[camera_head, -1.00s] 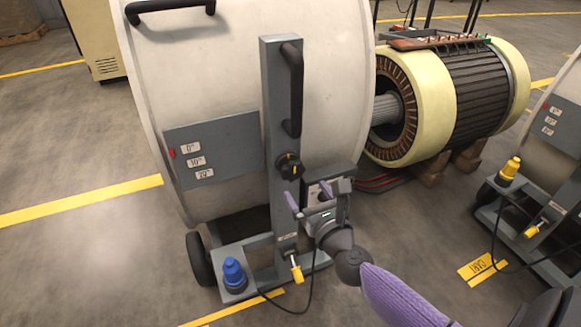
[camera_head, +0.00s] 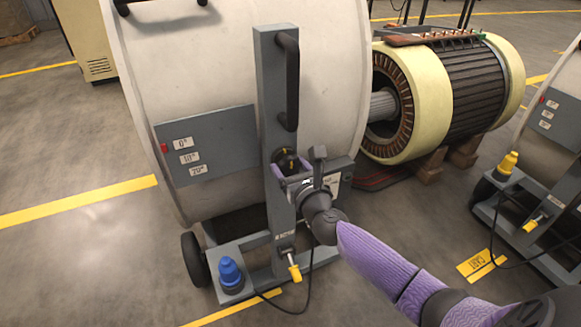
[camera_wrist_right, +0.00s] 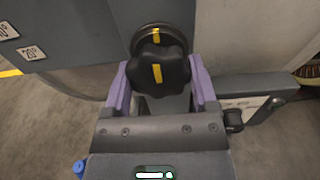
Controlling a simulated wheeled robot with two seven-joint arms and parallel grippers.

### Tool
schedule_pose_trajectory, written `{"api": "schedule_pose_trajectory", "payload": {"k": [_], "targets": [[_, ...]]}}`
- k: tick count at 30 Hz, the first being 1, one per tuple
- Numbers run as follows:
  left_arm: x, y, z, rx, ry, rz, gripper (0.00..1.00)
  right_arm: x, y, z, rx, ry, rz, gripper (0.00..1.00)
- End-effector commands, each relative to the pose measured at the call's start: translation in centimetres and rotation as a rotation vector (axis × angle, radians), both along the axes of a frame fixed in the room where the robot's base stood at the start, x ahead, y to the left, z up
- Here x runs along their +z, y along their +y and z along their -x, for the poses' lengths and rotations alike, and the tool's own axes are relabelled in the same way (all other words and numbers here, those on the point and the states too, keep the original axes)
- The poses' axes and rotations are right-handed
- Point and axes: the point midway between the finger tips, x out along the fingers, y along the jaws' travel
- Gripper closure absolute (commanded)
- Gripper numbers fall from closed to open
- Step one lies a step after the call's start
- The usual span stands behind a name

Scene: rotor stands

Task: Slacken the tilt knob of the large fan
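The large fan (camera_head: 225,75) is a big pale drum on a wheeled grey cart with a grey upright post (camera_head: 274,110). Its tilt knob (camera_head: 288,158) is black and lobed, on the post below the black handle. In the right wrist view the knob (camera_wrist_right: 160,72) has a yellow mark, near upright, with another yellow mark on the round part behind it. My right gripper (camera_head: 290,175) is at the knob; its purple fingers (camera_wrist_right: 161,92) stand apart on either side of the knob's lower part. Contact cannot be made out. My left gripper is out of view.
A scale plate (camera_head: 207,146) marked with angles is left of the post. A blue plug (camera_head: 230,272) and yellow-handled lever (camera_head: 294,272) sit low on the cart, with a loose black cable. A second cart (camera_head: 550,215) stands at right, a motor stator (camera_head: 450,90) behind.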

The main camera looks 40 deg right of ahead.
Motion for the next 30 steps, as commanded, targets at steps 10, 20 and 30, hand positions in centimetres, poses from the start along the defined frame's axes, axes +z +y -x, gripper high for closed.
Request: {"api": "schedule_pose_trajectory", "payload": {"k": [10,20,30], "targets": [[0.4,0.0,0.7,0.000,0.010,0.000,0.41,0.0,0.0,0.0,0.000,0.005,0.022,0.84],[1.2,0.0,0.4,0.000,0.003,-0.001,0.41,0.2,0.0,0.0,-0.001,0.050,0.213,0.84],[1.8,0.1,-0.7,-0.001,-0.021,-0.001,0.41,0.2,0.0,0.0,0.000,0.125,0.526,0.84]]}}
